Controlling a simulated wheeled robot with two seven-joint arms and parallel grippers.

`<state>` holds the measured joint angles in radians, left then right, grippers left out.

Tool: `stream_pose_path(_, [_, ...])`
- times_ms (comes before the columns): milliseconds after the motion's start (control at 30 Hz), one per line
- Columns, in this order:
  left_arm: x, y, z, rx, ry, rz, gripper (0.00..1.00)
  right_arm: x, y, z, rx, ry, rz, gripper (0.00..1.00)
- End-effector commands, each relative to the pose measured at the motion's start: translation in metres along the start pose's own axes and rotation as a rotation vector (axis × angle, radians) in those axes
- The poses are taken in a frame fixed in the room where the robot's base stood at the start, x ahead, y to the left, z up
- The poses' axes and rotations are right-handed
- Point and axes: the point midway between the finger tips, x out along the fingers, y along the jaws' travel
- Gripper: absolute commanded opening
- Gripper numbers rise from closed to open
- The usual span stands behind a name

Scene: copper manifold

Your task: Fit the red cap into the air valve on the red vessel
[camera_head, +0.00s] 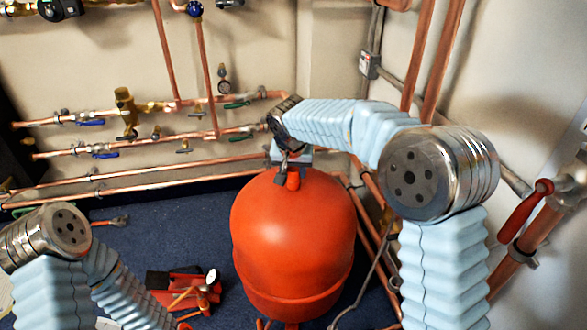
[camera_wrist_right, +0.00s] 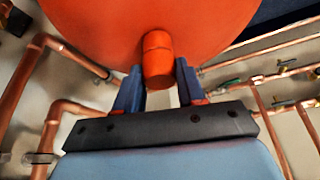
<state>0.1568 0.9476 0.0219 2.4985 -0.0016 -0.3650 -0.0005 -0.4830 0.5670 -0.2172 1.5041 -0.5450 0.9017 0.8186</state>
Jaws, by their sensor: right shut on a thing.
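The red vessel (camera_head: 293,245) stands upright in the middle of the head view, and its domed top fills the upper part of the right wrist view (camera_wrist_right: 110,25). The red cap (camera_head: 293,181) is at the top of the vessel; in the wrist view it is a short red cylinder (camera_wrist_right: 158,62). My right gripper (camera_head: 288,172) is shut on the cap, with a dark finger on each side. The cap's far end overlaps the vessel's top, and the air valve is hidden behind it. I cannot tell how deep the cap sits. My left gripper is not in view.
Copper pipes with valves (camera_head: 150,148) run along the back wall. More pipes and a red lever handle (camera_head: 526,210) are at the right. A red toolbox with tools (camera_head: 165,284) lies on the blue floor (camera_head: 170,225) left of the vessel. Some floor behind it is clear.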

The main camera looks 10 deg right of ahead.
Motion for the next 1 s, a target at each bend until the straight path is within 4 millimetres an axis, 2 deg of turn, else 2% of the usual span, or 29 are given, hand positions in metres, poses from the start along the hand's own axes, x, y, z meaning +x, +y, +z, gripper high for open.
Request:
stream_pose_path(400, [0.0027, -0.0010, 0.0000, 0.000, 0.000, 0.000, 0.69, 0.0032, -0.0001, 0.0014, 0.000, 0.000, 0.000, 0.10])
stream_pose_path(433, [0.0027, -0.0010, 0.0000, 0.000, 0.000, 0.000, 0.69, 0.0032, -0.0001, 0.0014, 0.000, 0.000, 0.000, 0.41])
stream_pose_path(600, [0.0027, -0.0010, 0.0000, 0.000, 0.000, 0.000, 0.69, 0.0032, 0.0000, 0.0014, 0.000, 0.000, 0.000, 0.67])
stream_pose_path(633, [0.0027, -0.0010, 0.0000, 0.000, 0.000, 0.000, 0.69, 0.0032, 0.0000, 0.0014, 0.000, 0.000, 0.000, 0.69])
stream_pose_path(1000, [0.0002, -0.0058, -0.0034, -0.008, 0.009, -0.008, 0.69, 0.0006, -0.0002, 0.0010, 0.000, 0.001, -0.001, 0.69])
